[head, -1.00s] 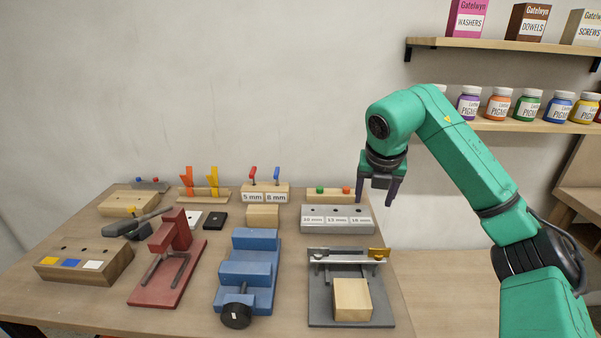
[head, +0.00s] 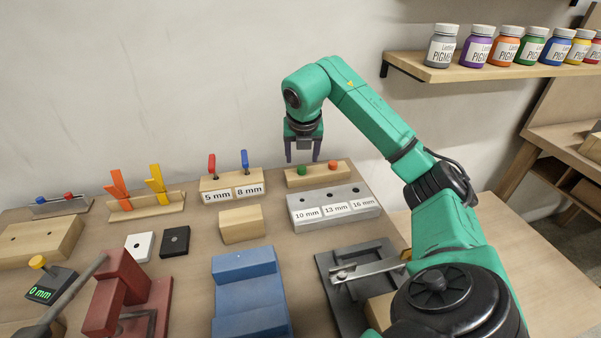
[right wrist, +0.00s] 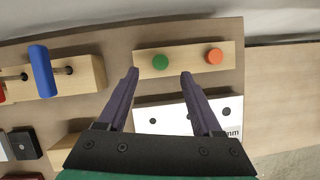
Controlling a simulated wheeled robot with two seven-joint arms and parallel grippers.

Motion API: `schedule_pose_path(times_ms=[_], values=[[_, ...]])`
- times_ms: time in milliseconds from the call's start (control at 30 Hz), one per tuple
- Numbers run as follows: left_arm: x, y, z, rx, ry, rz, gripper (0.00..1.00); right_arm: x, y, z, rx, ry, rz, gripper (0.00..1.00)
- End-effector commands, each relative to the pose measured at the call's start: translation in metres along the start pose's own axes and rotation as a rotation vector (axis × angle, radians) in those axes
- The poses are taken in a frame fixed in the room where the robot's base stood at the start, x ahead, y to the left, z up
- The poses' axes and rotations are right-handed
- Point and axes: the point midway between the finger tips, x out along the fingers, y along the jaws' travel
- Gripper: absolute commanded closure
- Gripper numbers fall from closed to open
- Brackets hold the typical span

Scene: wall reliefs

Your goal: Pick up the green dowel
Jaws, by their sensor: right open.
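The green dowel (head: 302,170) stands in a wooden block (head: 318,176) at the back of the bench, left of an orange dowel (head: 332,165). Only its round top shows in the right wrist view (right wrist: 160,62). My right gripper (head: 303,158) is open and empty, fingers pointing down, above and near the wooden block. In the right wrist view its two fingertips (right wrist: 159,72) are spread, with the green dowel just beyond the gap between them and the orange dowel to the right. My left gripper is not in view.
A grey gauge block marked 10, 13 and 16 mm (head: 365,209) lies in front of the dowel block. A 5 mm and 8 mm block with red and blue handled tools (head: 233,188) stands to the left. A shelf of pigment jars (head: 470,70) is at upper right.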

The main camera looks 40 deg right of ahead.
Motion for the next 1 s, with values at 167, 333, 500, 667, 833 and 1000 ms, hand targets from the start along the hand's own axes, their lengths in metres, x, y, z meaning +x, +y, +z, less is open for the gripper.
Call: schedule_pose_path(times_ms=[167, 333, 500, 667, 833, 1000], values=[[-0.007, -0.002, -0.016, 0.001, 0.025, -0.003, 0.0, 0.029, -0.001, -0.001, 0.0, 0.005, -0.002, 0.33], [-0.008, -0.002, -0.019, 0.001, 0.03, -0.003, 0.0, 0.052, -0.001, 0.0, 0.001, 0.001, 0.0, 0.33], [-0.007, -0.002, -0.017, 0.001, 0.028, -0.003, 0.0, 0.054, -0.001, 0.0, 0.001, -0.001, 0.001, 0.33], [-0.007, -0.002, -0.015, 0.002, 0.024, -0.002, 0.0, 0.053, -0.001, 0.0, 0.001, -0.001, 0.001, 0.87], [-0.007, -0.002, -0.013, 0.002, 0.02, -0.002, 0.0, 0.053, -0.001, 0.0, 0.001, -0.001, 0.001, 1.0], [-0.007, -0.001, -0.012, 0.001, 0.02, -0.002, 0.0, 0.052, -0.001, 0.0, 0.001, -0.001, 0.001, 1.0]])
